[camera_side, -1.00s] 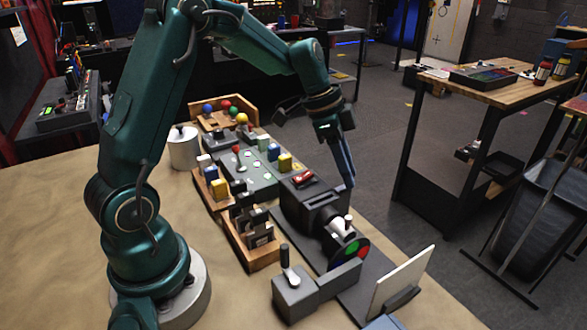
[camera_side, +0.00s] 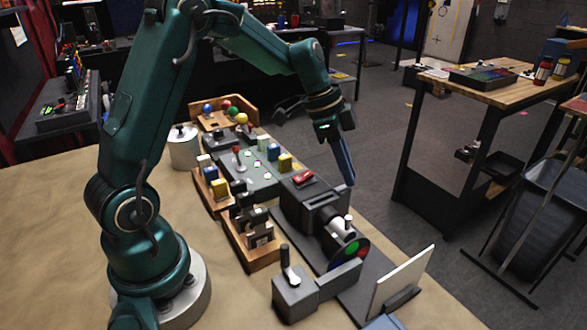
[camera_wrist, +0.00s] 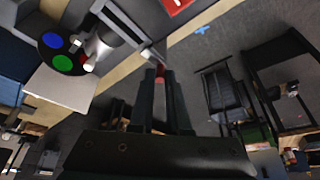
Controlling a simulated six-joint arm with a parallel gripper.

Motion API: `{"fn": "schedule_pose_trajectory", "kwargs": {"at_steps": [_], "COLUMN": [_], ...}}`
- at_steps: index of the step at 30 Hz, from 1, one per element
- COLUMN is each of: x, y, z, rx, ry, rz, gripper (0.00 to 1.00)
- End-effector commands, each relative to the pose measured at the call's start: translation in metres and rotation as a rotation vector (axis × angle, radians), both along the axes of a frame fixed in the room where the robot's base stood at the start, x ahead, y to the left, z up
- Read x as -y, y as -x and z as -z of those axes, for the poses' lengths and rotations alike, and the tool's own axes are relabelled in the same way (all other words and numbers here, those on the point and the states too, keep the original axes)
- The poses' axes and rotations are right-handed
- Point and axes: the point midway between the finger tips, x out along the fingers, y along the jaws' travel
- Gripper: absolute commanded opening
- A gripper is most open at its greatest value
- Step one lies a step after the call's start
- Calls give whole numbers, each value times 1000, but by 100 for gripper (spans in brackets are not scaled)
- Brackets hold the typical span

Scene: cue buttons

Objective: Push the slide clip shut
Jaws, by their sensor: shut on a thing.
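The dark lamp housing (camera_side: 300,207) stands on a black base, with a frame-like slot in its top that I take for the slide clip (camera_side: 325,197). My gripper (camera_side: 350,184) is low at the housing's right side. In the wrist view my gripper's fingers (camera_wrist: 160,75) are close together, with a small reddish piece between their tips, at the end of a grey bar (camera_wrist: 130,25) running from the housing. I take this piece for the clip's end; the fingers hide most of it. How far the clip is in cannot be told.
A red button (camera_side: 303,177) sits on top behind the slot. A colour wheel (camera_side: 347,252) and a white screen (camera_side: 402,282) stand in front. A lever box (camera_side: 292,293) and a wooden block with dark clamps (camera_side: 254,240) are to the left.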

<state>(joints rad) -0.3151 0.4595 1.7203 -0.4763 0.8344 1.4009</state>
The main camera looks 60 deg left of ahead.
Motion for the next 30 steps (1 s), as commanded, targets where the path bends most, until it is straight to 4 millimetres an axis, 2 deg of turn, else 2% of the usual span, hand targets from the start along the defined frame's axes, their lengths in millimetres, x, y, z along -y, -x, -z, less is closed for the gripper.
{"fn": "schedule_pose_trajectory", "kwargs": {"at_steps": [17, 30], "x": [-1, 0], "y": [-1, 18], "z": [-1, -1], "rx": [5, 2], "ry": [-1, 0], "rz": [-2, 1], "gripper": [0, 0]}}
